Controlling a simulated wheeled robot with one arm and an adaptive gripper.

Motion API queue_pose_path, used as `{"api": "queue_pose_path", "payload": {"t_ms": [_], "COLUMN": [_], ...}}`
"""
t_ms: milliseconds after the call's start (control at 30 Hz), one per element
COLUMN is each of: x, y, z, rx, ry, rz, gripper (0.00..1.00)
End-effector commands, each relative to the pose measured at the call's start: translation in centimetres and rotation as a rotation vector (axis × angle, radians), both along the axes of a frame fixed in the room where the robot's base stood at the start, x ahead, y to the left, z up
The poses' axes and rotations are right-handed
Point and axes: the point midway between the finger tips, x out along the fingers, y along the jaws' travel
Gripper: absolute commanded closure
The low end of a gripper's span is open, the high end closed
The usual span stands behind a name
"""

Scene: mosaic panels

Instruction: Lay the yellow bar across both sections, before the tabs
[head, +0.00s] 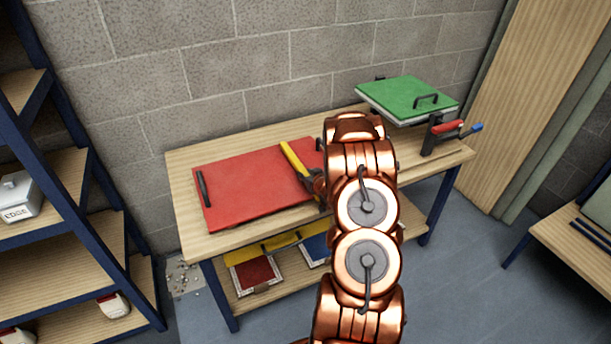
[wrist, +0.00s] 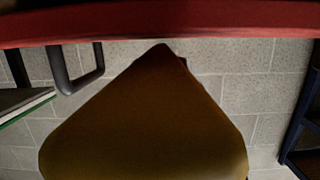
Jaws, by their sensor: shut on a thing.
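My gripper (head: 312,181) is shut on the yellow bar (head: 293,158), which reaches back and left over the right part of the red panel (head: 245,182). I cannot tell whether the bar touches the panel. In the wrist view the bar (wrist: 145,125) fills the middle, seen end-on, and the red panel's edge (wrist: 160,22) runs along the top. The red panel lies on the bench with a black handle (head: 203,188) at its left end. My arm hides its right end. The green panel (head: 408,98), with a black handle, sits at the bench's right rear.
A clamp (head: 432,135) with red and blue grips stands by the green panel. The bench (head: 185,170) has bare wood around the red panel. Its lower shelf holds a yellow strip (head: 275,243), a small red panel (head: 254,271) and a blue one (head: 316,249). A blue-framed rack (head: 75,190) stands left.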

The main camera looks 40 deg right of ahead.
Motion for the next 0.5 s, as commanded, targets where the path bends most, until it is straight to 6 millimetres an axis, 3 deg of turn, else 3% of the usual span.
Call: {"api": "queue_pose_path", "payload": {"t_ms": [433,467,500], "x": [0.06,0.06,0.06], "y": [0.06,0.07,0.07], "z": [-1.18,-1.08,-1.05], "rx": [0.000,0.000,0.000], "ry": [0.000,0.000,0.000], "rz": [0.001,0.001,0.001], "gripper": [1.00,0.68,0.64]}}
